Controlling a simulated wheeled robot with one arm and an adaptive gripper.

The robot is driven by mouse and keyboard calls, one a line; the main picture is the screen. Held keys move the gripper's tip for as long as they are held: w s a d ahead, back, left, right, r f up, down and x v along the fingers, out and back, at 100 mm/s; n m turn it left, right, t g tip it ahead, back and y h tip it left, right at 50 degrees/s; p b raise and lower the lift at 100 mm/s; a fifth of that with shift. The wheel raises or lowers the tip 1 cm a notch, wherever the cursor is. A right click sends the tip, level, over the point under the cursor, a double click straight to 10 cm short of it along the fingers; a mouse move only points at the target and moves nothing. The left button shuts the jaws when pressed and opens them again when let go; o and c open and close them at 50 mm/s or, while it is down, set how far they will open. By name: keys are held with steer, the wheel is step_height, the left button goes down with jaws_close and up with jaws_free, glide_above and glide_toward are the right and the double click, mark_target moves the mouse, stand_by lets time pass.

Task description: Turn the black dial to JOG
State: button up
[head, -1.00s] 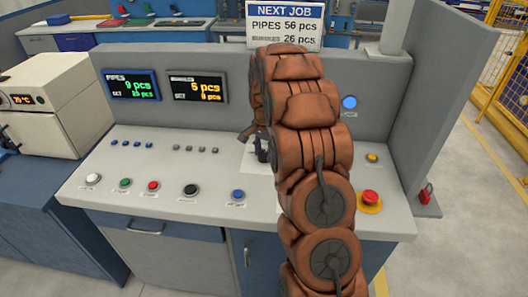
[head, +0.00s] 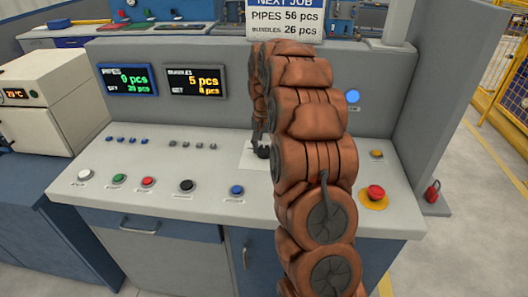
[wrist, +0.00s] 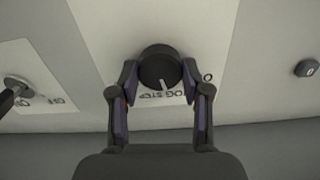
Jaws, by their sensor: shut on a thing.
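The black dial (wrist: 158,66) is round and sits on a white label plate (wrist: 205,30) in the wrist view. Its white pointer line is toward the bottom of the picture, beside lettering that looks like "JOG" and "STEP", partly hidden. I cannot tell exactly which mark it points at. My gripper (wrist: 160,78) is shut on the dial, with one finger at each side. In the head view my gripper (head: 262,150) is a small dark shape at the console's white plate, mostly hidden by my arm, and the dial cannot be made out.
The console top has a row of coloured buttons, including a black one (head: 186,186) and a blue one (head: 237,190). A red emergency button (head: 375,192) is right of my arm. The wrist view shows a dark lever (wrist: 16,88) at left and a dark knob (wrist: 306,68) at right.

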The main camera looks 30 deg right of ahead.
mark_target(264, 149)
steer(key=shift+n+b, duration=0.3)
steer(key=shift+n, duration=0.3)
steer(key=o, duration=1.1)
steer(key=shift+o, duration=0.2)
step_height(264, 149, up, 12)
stand_by(0.3)
